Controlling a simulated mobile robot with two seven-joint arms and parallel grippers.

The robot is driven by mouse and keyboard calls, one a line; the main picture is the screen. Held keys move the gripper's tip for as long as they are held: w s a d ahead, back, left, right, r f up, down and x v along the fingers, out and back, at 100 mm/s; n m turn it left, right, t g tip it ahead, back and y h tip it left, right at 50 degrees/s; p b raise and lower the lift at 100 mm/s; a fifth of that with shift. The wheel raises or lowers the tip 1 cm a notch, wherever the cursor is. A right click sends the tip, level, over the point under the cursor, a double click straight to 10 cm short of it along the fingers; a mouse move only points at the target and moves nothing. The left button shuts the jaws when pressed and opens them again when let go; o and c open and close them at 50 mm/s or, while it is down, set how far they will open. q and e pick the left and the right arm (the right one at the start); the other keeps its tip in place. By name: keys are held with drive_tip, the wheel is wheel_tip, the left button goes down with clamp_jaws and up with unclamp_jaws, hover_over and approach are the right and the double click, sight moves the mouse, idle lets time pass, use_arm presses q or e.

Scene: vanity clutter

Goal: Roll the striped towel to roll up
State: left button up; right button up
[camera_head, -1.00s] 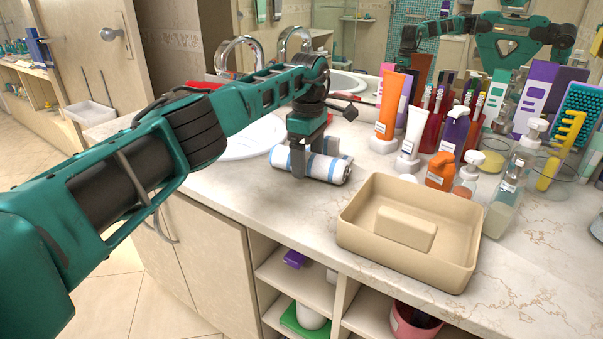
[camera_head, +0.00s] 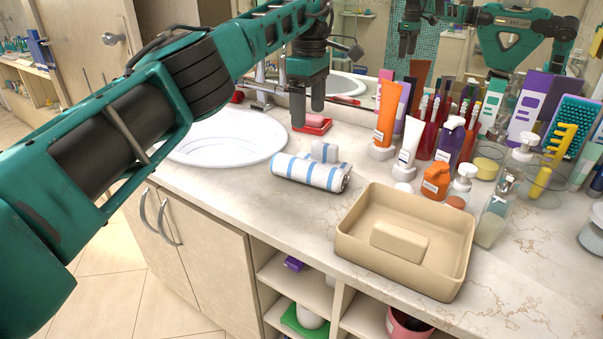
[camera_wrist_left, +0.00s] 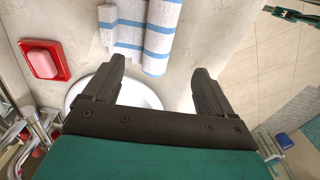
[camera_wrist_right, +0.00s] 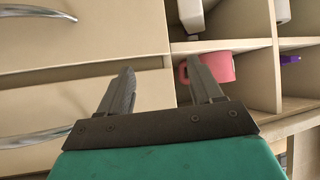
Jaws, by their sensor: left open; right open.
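The white towel with blue stripes (camera_head: 311,172) lies rolled up on the counter, between the sink and the beige tray. A small end of it sticks up behind the roll (camera_head: 324,152). It also shows at the top of the left wrist view (camera_wrist_left: 155,32), with a flat part beside the roll. My left gripper (camera_head: 308,112) is open and empty, raised above the counter behind the towel and apart from it. Its fingers also show in the left wrist view (camera_wrist_left: 160,85). My right gripper (camera_wrist_right: 162,80) is open and empty, in front of the cabinet; it is out of the head view.
A beige tray (camera_head: 350,243) holding a block stands right of the towel. The sink (camera_head: 225,137) is on the left, with a red soap dish (camera_head: 325,127) behind. Tubes and bottles (camera_head: 440,177) crowd the back right. Counter in front of the towel is clear.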

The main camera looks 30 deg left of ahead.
use_arm(q)
wheel_tip(320, 180, up, 5)
drive_tip(key=shift+r+p, duration=0.15)
drive_tip(key=shift+p, duration=0.35)
idle(0.3)
